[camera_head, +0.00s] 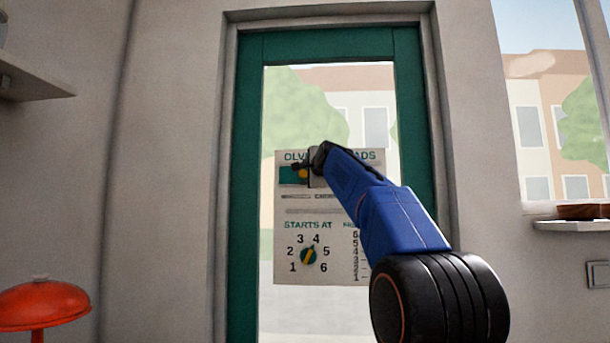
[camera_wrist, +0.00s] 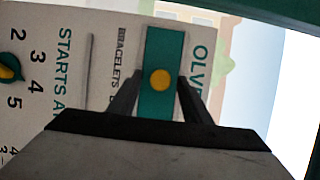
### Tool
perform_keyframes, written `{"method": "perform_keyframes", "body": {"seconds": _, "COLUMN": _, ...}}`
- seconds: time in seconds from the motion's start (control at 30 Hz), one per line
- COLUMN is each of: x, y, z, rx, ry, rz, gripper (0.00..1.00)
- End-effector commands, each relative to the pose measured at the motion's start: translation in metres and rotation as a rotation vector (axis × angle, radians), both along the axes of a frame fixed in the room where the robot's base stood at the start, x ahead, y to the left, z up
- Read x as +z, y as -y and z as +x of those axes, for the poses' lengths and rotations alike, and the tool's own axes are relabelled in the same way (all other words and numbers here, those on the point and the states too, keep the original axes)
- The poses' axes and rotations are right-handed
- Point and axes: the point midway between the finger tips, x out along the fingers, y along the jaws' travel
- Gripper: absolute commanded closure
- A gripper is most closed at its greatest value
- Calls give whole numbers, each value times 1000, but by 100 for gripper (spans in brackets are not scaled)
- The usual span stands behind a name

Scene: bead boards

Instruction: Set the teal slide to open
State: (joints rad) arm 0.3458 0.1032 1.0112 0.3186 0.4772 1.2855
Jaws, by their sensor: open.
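The teal slide (camera_head: 288,175) is a small teal panel with a round yellow knob (camera_head: 303,173), near the top left of a pale board hung on a glass door. In the wrist view the board appears turned on its side, and the teal slide (camera_wrist: 160,45) shows as an upright strip with the yellow knob (camera_wrist: 160,80) about midway along it. My gripper (camera_wrist: 160,78) is open, one finger on each side of the knob, with gaps between. In the head view my gripper (camera_head: 309,164) covers the right part of the slide; contact with the board cannot be told.
The board (camera_head: 284,225) also carries a numbered dial (camera_head: 308,256), thin slots and a column of numbers, partly behind my arm. A green door frame (camera_head: 246,220) surrounds the glass. A red round-topped object (camera_head: 42,303) stands lower left; a sill (camera_head: 570,224) is at right.

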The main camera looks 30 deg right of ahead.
Motion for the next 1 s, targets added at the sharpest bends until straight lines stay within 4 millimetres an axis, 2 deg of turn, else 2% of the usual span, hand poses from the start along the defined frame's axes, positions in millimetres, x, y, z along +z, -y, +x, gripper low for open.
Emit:
{"method": "perform_keyframes", "body": {"seconds": 0.37, "x": 0, "y": 1, "z": 5, "rx": 0, "ry": 1, "rz": 0, "gripper": 56}}
{"method": "perform_keyframes", "body": {"seconds": 0.4, "x": 0, "y": 1, "z": 5, "rx": 0, "ry": 1, "rz": 0, "gripper": 58}}
{"method": "perform_keyframes", "body": {"seconds": 0.57, "x": 0, "y": 1, "z": 4, "rx": 0, "ry": 1, "rz": 0, "gripper": 96}}
{"method": "perform_keyframes", "body": {"seconds": 0.6, "x": 0, "y": 1, "z": 4, "rx": 0, "ry": 1, "rz": 0, "gripper": 100}}
{"method": "perform_keyframes", "body": {"seconds": 0.83, "x": 0, "y": 5, "z": 2, "rx": -1, "ry": 0, "rz": 0, "gripper": 100}}
{"method": "perform_keyframes", "body": {"seconds": 1.0, "x": 0, "y": 23, "z": -10, "rx": -3, "ry": 0, "rz": 1, "gripper": 100}}
